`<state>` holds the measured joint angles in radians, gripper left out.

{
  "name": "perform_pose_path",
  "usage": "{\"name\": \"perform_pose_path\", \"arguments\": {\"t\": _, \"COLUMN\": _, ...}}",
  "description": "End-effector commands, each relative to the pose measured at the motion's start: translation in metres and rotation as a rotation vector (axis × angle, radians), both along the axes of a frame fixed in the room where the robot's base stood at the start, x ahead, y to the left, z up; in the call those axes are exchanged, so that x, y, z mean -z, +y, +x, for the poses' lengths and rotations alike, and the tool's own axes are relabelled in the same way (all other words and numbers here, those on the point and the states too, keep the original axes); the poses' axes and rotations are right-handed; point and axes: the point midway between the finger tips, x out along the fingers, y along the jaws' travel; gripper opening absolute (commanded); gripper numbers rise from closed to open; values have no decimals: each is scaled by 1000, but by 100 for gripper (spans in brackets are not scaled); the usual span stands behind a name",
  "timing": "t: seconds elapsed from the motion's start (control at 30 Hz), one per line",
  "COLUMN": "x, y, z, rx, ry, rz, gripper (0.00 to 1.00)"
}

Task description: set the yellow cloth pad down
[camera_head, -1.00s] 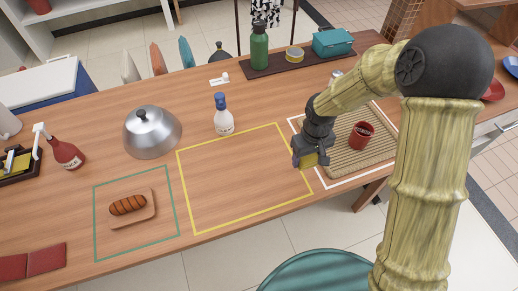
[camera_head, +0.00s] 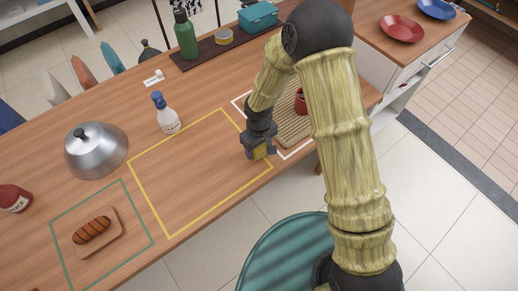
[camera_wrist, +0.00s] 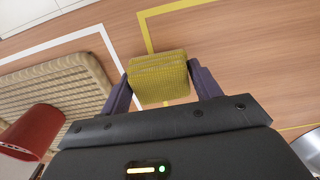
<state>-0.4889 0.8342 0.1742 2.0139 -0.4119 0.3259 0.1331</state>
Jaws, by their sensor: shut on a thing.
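The yellow cloth pad (camera_wrist: 158,78) is between the two fingers of my gripper (camera_wrist: 160,84), which is shut on it. In the head view, the pad (camera_head: 260,154) shows as a small yellow patch under my gripper (camera_head: 258,150). My gripper is over the right part of the yellow-outlined area (camera_head: 147,203) on the wooden table, near its right edge line. In the wrist view, the yellow line (camera_wrist: 146,32) passes behind the pad. I cannot tell the exact gap between pad and table.
A woven mat (camera_head: 291,133) with a red cup (camera_head: 300,102) lies just right of my gripper, inside a white outline. A white bottle (camera_head: 168,118), a metal dome (camera_head: 96,150) and a board with a sausage (camera_head: 91,231) stand left. The yellow area's middle is clear.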

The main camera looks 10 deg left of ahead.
Motion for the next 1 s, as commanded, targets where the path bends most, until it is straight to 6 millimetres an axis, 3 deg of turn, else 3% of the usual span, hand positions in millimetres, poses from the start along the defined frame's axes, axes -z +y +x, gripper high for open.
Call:
{"name": "perform_pose_path", "arguments": {"t": 0.13, "x": 18, "y": 0, "z": 0, "rx": 0, "ry": 1, "rz": -2, "gripper": 34}}
{"name": "perform_pose_path", "arguments": {"t": 0.53, "x": 23, "y": 0, "z": 0, "rx": 0, "ry": 0, "rz": 0, "gripper": 34}}
{"name": "perform_pose_path", "arguments": {"t": 0.57, "x": 22, "y": 0, "z": 0, "rx": 0, "ry": 0, "rz": 0, "gripper": 69}}
{"name": "perform_pose_path", "arguments": {"t": 0.63, "x": 22, "y": 0, "z": 0, "rx": 0, "ry": 0, "rz": 0, "gripper": 82}}
{"name": "perform_pose_path", "arguments": {"t": 1.0, "x": 18, "y": 0, "z": 0, "rx": 0, "ry": 0, "rz": 0, "gripper": 85}}
